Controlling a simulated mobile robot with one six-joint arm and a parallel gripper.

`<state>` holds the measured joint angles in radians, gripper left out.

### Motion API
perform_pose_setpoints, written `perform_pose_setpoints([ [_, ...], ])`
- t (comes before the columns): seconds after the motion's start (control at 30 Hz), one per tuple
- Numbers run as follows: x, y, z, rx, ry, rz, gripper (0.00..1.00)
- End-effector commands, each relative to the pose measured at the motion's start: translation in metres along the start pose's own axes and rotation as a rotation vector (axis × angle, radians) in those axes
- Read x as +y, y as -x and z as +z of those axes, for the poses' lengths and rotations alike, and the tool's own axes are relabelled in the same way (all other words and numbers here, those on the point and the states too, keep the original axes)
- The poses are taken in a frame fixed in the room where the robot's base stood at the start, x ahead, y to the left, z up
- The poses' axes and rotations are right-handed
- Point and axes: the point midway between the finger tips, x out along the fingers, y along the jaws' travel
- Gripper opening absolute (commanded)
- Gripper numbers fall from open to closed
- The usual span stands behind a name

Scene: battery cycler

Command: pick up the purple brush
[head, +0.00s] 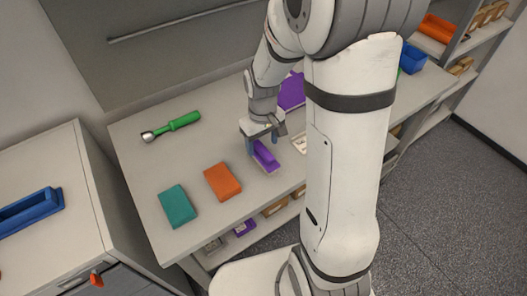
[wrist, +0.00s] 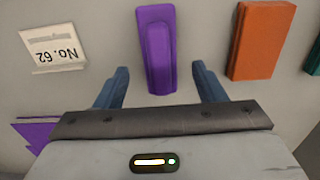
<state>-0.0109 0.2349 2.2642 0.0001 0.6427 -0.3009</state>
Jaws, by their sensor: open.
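The purple brush (head: 265,156) lies on the grey bench top, right of the orange block in the head view. In the wrist view the purple brush (wrist: 157,50) points away from my gripper, with its near end between the finger lines. My gripper (head: 262,145) is over the brush in the head view. In the wrist view my gripper (wrist: 158,86) has its two blue fingers apart, one on each side of the brush's near end. No contact with the brush shows. The arm hides part of the bench behind it.
An orange block (head: 222,181) and a teal block (head: 177,206) lie left of the brush. A green-handled tool (head: 171,126) lies farther back. A white card marked No. 62 (wrist: 53,47) and a purple piece (wrist: 35,133) are on the brush's other side. Bare bench separates them.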

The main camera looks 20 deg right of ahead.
Motion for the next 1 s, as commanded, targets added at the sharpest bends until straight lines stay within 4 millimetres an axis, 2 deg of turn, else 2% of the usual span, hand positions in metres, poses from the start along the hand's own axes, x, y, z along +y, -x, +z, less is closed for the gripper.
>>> perform_pose_setpoints([
  [0.4,0.001,-0.047,0.001,-0.002,0.000,-0.001,0.64],
  [0.67,0.000,-0.051,0.001,0.000,0.001,0.000,0.64],
  [1.0,0.000,-0.051,0.001,0.000,0.001,0.000,0.38],
])
